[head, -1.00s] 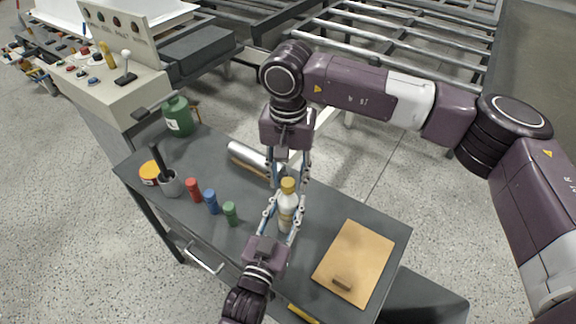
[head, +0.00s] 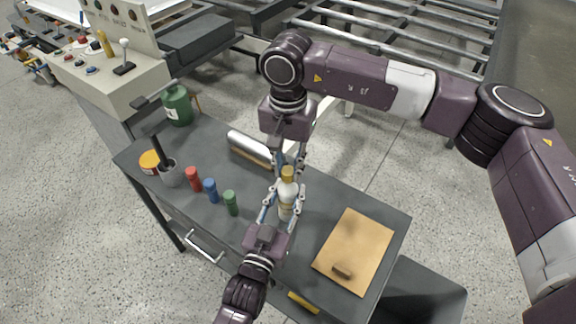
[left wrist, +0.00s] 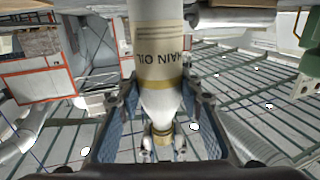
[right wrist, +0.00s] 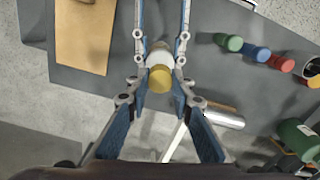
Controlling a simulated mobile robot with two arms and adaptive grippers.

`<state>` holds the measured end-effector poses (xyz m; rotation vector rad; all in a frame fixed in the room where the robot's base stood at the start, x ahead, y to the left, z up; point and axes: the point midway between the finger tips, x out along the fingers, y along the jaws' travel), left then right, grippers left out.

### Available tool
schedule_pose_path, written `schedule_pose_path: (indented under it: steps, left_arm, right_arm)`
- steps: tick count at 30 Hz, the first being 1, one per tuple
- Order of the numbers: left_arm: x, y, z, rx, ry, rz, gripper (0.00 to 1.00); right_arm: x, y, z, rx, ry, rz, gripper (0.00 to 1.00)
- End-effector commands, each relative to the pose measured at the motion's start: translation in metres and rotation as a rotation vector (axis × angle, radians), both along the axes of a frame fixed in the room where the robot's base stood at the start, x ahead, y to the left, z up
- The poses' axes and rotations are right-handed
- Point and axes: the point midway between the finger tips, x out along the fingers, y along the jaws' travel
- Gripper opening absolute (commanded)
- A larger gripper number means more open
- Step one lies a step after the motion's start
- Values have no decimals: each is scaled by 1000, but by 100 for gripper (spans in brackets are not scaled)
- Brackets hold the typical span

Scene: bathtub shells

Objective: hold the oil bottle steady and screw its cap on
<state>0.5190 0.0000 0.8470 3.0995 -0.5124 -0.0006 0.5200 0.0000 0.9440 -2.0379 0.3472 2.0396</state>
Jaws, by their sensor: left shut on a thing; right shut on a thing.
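The oil bottle (head: 286,201) stands upright over the dark table, white with a gold band. Its label shows in the left wrist view (left wrist: 158,52). My left gripper (head: 281,203) is shut on the bottle's body, coming from the front. The yellow cap (head: 288,173) sits at the top of the bottle; it also shows in the right wrist view (right wrist: 160,78). My right gripper (head: 289,165) reaches down from above and is shut on the cap, one finger on each side. The thread between cap and neck is hidden, so I cannot tell how tight it is.
A tan board (head: 355,248) lies at the table's right. Red (head: 193,179), blue (head: 210,190) and green (head: 231,203) small bottles stand left of my left gripper. A silver cylinder (head: 249,146) lies behind. A green jug (head: 177,106) stands at the far left.

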Motion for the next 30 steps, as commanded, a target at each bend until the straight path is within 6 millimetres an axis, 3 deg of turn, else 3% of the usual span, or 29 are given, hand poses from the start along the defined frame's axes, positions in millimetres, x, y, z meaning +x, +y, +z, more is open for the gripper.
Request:
schedule_pose_path:
  steps: [30]
  left_arm:
    - [0,0,0,0,0,0,0]
  right_arm:
    - [1,0,-1,0,-1,-1715,0]
